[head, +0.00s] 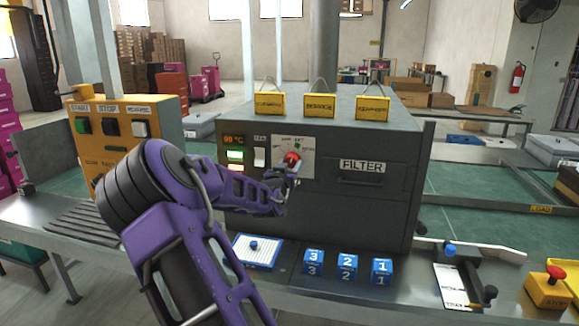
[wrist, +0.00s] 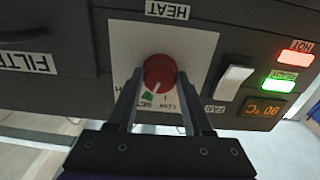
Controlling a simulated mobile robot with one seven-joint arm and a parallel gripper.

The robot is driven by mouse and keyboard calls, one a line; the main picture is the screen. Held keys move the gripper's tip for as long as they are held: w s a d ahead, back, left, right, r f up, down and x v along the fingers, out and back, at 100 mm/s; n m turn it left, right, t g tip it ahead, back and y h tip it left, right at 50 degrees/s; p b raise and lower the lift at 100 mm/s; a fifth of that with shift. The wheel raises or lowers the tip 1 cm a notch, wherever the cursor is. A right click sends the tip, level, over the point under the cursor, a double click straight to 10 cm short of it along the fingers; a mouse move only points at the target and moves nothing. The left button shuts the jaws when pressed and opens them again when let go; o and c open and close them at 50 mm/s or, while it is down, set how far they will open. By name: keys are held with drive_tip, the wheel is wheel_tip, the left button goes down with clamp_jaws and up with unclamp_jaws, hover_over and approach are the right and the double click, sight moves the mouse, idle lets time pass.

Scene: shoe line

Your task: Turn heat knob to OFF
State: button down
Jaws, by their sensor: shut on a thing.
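The red heat knob (head: 292,158) sits on a white dial plate (head: 303,146) on the front of the dark grey machine. It also shows in the wrist view (wrist: 159,73), where the picture is upside down. A green mark on the plate shows beside the knob, near the lettering SET. My gripper (wrist: 158,80) is shut on the knob, one finger on each side. In the head view my gripper (head: 290,168) reaches the panel from the left, and the arm hides part of the panel.
A white rocker switch (head: 259,157) and a display with lit lamps (head: 235,148) are left of the dial. The FILTER drawer (head: 361,167) is to its right. Blue numbered blocks (head: 347,267) and a blue-white tray (head: 270,262) stand below on the bench. An emergency button (head: 555,273) is far right.

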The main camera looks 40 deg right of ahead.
drive_tip(key=n, duration=0.7)
drive_tip(key=shift+n+b, duration=0.3)
drive_tip(key=shift+b, duration=0.05)
drive_tip(key=n, duration=0.3)
drive_tip(key=shift+n, duration=0.3)
drive_tip(key=n+b, duration=0.1)
drive_tip(key=n, duration=0.3)
drive_tip(key=shift+s+n, duration=0.1)
drive_tip(key=shift+n, duration=0.2)
drive_tip(key=shift+c, duration=1.5)
unclamp_jaws()
drive_tip(key=shift+r, duration=0.1)
